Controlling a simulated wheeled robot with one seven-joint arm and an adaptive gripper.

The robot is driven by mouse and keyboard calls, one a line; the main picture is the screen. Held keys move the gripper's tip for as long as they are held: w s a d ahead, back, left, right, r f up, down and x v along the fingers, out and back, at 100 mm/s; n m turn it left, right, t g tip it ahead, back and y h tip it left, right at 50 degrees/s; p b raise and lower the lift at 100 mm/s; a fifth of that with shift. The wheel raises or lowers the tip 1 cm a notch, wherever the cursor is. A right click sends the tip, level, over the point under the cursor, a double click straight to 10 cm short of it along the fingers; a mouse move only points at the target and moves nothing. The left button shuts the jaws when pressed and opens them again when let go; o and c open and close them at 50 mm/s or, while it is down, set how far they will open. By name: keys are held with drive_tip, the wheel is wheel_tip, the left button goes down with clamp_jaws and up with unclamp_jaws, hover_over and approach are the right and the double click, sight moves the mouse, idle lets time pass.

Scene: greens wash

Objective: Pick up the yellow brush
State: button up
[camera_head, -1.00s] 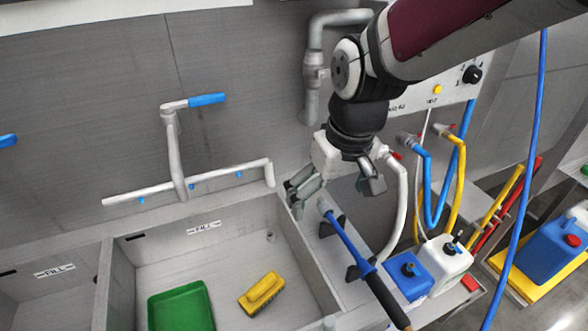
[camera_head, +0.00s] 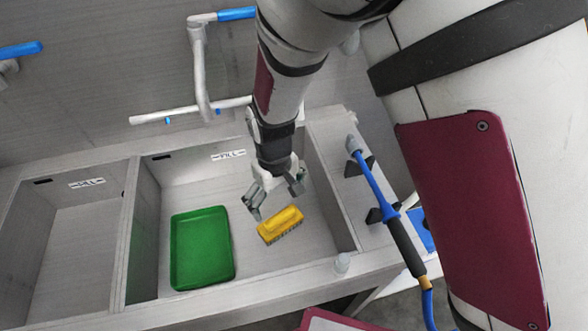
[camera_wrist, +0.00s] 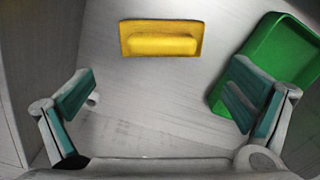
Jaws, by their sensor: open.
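The yellow brush (camera_head: 280,225) lies on the floor of the right sink basin, to the right of the green tray, handle side up with its bristles on the basin floor. My gripper (camera_head: 277,200) is open and empty, inside the basin region just above and behind the brush in the head view. In the wrist view, the brush (camera_wrist: 161,38) is at the top centre, beyond my spread fingers (camera_wrist: 165,105). There is a visible gap between the fingertips and the brush.
The green tray (camera_head: 203,248) lies left of the brush, close to one finger in the wrist view. Basin walls (camera_head: 142,230) surround them. A spray wand with a blue tube (camera_head: 375,181) rests on the ledge right of the basin. A tap pipe (camera_head: 200,75) stands behind.

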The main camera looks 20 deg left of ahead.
sight(280, 215)
wheel_tip(280, 215, down, 3)
drive_tip(key=shift+r, duration=0.15)
drive_tip(key=shift+s+d+f+p, duration=0.1)
drive_tip(key=shift+s+f+p, duration=0.1)
drive_tip(key=shift+f, duration=1.1)
drive_tip(key=shift+s+d+f+p, duration=0.1)
drive_tip(key=shift+f+p, duration=0.1)
drive_tip(key=shift+f, duration=1.1)
drive_tip(key=shift+c, duration=0.3)
drive_tip(key=c, duration=1.4)
